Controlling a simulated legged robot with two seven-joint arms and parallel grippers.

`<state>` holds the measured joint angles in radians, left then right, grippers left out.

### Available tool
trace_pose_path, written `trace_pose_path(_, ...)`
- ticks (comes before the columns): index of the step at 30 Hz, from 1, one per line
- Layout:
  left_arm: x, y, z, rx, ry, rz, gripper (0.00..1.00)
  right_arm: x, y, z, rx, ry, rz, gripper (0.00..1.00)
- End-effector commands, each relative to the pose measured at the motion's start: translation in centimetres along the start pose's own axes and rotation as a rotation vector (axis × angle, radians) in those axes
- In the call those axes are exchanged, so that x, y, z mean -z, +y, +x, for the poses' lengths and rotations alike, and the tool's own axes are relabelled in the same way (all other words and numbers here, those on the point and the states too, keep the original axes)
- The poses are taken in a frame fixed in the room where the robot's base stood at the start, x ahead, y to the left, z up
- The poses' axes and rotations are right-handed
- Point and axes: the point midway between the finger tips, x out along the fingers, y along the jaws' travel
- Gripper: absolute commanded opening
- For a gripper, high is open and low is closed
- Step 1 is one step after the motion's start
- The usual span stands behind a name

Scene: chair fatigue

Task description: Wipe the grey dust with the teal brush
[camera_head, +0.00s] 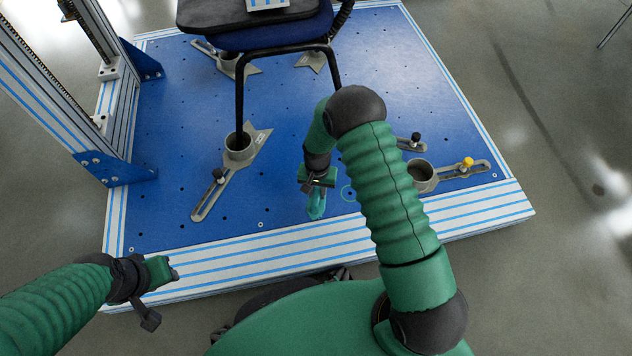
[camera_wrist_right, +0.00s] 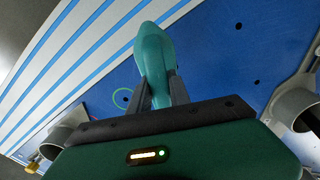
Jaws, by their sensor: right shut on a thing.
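The teal brush (camera_head: 315,206) is in my right gripper (camera_head: 317,184), over the front part of the blue platform. In the right wrist view the two dark fingers of my right gripper (camera_wrist_right: 158,84) are shut on both sides of the brush (camera_wrist_right: 153,48). Whether the brush touches the platform is unclear. A thin teal ring (camera_head: 349,193) is marked on the platform just right of the brush. It also shows in the right wrist view (camera_wrist_right: 122,98). I cannot make out grey dust. My left gripper (camera_head: 165,269) is near the platform's front left edge; its jaw opening is unclear.
A chair (camera_head: 285,35) stands on the blue platform (camera_head: 290,165), one leg in a grey clamp cup (camera_head: 238,150). Another grey clamp (camera_head: 425,178) with a yellow knob lies to the right. A metal frame (camera_head: 120,170) rises at left. White-and-blue rails edge the platform.

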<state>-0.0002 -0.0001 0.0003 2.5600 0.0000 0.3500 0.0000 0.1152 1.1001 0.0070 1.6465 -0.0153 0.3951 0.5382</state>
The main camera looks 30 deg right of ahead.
Motion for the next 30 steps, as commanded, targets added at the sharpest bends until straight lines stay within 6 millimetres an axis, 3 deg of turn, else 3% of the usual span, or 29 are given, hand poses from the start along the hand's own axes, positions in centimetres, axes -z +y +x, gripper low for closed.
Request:
trace_pose_path(1, 0.2, 0.0, -0.9, 0.0, 0.0, 0.0, 0.36, 0.1, 0.0, -1.0, 0.0, 0.001, 0.0, 0.0)
trace_pose_path(9, 0.7, 0.0, -3.0, 0.0, 0.0, 0.0, 0.36, 0.2, 0.2, -3.2, 0.0, 0.001, -0.003, 0.0)
trace_pose_path(24, 0.8, 0.0, -3.3, 0.0, 0.0, 0.0, 0.36, 0.3, 0.1, -3.9, 0.001, 0.002, -0.008, 0.0)
trace_pose_path(26, 0.8, 0.0, -3.5, 0.0, 0.0, 0.0, 0.36, 0.4, -0.1, -4.9, 0.002, 0.003, -0.021, 0.0)
trace_pose_path(30, 1.0, 0.0, -4.3, 0.0, 0.0, 0.0, 0.36, 0.5, -1.0, -10.0, 0.006, 0.007, -0.099, 0.0)
